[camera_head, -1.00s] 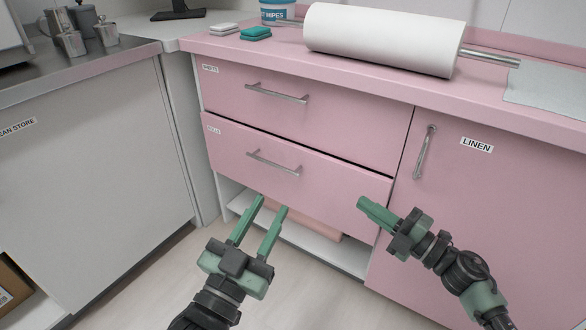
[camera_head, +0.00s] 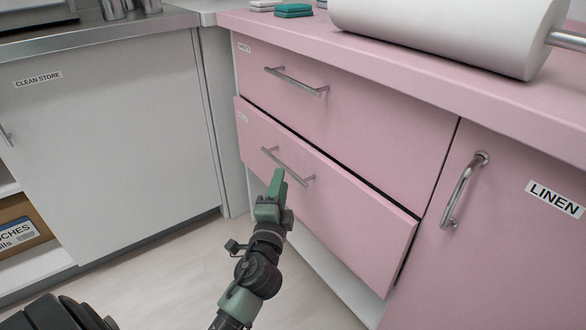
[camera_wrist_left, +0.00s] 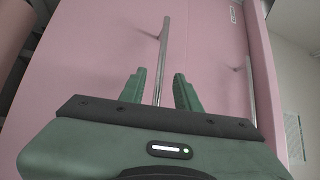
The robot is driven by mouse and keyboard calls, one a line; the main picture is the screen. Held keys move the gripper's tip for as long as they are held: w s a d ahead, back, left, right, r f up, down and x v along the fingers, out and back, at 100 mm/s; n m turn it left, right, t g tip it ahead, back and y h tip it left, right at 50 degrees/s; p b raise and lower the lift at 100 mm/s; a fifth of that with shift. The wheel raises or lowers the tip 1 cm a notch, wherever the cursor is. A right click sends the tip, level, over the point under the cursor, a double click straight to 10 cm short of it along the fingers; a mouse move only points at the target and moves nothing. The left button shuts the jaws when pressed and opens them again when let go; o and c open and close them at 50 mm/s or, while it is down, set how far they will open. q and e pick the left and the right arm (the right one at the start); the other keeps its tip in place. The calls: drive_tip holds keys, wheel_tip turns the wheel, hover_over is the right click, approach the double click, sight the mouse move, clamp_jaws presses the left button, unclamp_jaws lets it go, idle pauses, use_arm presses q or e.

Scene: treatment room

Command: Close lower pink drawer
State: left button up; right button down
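The lower pink drawer (camera_head: 345,212) stands a little out from the cabinet front in the head view, with its top edge showing. Its metal bar handle (camera_head: 290,167) also appears in the left wrist view (camera_wrist_left: 164,50). My left gripper (camera_head: 278,182) is at the drawer front, by the handle's lower side. In the left wrist view its green fingers (camera_wrist_left: 160,88) are apart, with the handle bar running between them in the picture. I cannot tell whether they touch the bar. My right gripper is out of view.
The upper pink drawer (camera_head: 340,110) above looks shut. The LINEN door (camera_head: 500,220) is to the right. A grey cabinet (camera_head: 120,140) stands to the left. An open shelf (camera_head: 335,268) is under the lower drawer. A paper roll (camera_head: 450,30) lies on the counter.

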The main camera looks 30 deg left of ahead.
sight(284, 165)
use_arm(q)
drive_tip(key=x, duration=0.6)
drive_tip(key=shift+b, duration=0.35)
clamp_jaws()
idle(1.1)
